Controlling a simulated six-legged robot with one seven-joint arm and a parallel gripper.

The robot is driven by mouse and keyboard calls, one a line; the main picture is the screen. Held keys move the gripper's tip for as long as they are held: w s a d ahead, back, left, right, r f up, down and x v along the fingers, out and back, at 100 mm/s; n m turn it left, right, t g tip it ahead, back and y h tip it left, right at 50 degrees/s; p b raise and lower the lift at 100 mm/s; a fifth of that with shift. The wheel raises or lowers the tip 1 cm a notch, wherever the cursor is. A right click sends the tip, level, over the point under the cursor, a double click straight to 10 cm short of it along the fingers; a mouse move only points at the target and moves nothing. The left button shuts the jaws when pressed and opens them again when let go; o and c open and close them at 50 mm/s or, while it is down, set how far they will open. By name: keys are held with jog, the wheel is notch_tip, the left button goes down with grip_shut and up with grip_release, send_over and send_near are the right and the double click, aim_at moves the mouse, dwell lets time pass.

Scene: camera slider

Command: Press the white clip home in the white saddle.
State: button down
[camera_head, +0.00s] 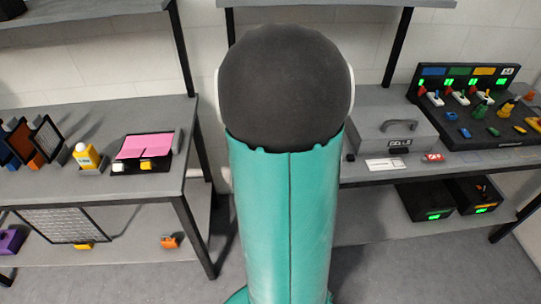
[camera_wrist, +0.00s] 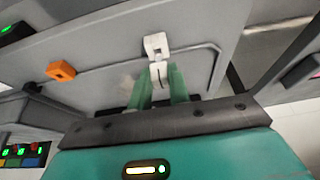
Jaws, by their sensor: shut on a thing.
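In the wrist view, my gripper (camera_wrist: 159,84) has its two green fingers shut on a small white clip (camera_wrist: 158,70). The clip points away from me, toward the white saddle (camera_wrist: 155,43) on a grey panel. The saddle lies just beyond the fingertips, in line with the clip. Clip and saddle look very close or touching; I cannot tell how deep the clip sits. The fingers hide the clip's near part. In the head view, my own arm hides the gripper, clip and saddle.
An orange block (camera_wrist: 60,71) sits on the grey panel (camera_wrist: 110,84), left of the saddle. In the head view, a grey case (camera_head: 385,128) with a handle stands on the right bench, beside a control board (camera_head: 470,105).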

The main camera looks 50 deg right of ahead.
jog(key=shift+f, duration=1.15)
dwell(0.4)
jog(key=shift+r, duration=0.1)
jog(key=shift+r, duration=0.8)
jog(key=shift+f, duration=0.85)
dwell(1.1)
jog(key=c, duration=1.2)
grip_release()
jog(key=shift+c, duration=0.2)
